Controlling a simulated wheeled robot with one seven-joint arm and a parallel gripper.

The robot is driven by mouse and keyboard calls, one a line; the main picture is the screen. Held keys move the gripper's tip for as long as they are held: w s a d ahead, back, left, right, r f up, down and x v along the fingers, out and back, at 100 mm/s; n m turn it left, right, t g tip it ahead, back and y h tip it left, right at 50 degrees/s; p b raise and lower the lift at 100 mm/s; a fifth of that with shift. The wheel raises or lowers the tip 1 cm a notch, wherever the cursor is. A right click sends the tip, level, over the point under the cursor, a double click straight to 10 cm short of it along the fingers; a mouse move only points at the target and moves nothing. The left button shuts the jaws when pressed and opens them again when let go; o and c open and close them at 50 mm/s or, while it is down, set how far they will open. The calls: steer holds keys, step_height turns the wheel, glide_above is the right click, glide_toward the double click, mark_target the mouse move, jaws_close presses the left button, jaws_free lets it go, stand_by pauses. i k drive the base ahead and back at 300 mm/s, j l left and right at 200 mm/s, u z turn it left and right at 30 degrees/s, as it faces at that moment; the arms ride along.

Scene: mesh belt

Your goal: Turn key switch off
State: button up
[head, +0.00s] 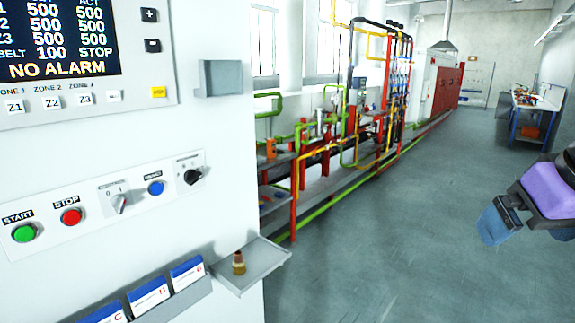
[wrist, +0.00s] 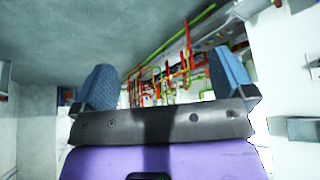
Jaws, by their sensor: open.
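A white control panel (head: 150,225) stands on the left in the head view. It carries a grey-handled switch (head: 121,202) on a small plate and a black rotary switch (head: 193,176) further right. Their labels are too small to read, so I cannot tell for certain which is the key switch. My gripper (head: 530,226), purple with blue fingertips, is at the right edge of the head view, well away from the panel. In the wrist view the gripper (wrist: 165,82) has its fingers wide apart with nothing between them.
A green START button (head: 25,233), a red STOP button (head: 71,217) and a blue button (head: 156,188) sit near the switches. A small tray (head: 265,262) holding a brownish object (head: 238,262) sticks out below. The floor (head: 400,240) between panel and gripper is clear.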

mark_target(119, 202)
steer(key=u, duration=1.35)
